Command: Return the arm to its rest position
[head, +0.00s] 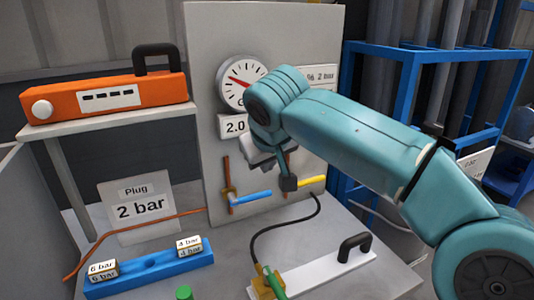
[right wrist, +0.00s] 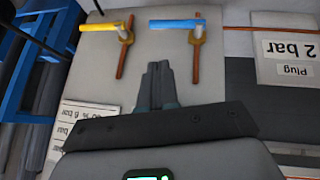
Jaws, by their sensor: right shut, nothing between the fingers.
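My right arm reaches in from the right in the head view, teal, in front of the grey panel (head: 205,60). My right gripper (head: 285,170) is before the panel, between the blue-handled valve (head: 250,197) and the yellow-handled valve (head: 312,181), partly hidden by its own wrist. In the right wrist view the right gripper (right wrist: 158,72) has its fingers together with nothing between them. That view shows the blue handle (right wrist: 172,24) and yellow handle (right wrist: 98,27) beyond the fingertips, apart from them. My left gripper does not show.
A round gauge (head: 240,82) is on the panel, partly behind my arm. An orange case (head: 105,98) stands on a shelf at left. A blue rack (head: 150,265) with labelled blocks, a "Plug 2 bar" sign (head: 138,211) and a white handled plate (head: 315,272) are on the bench. Blue frames (head: 408,90) stand at right.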

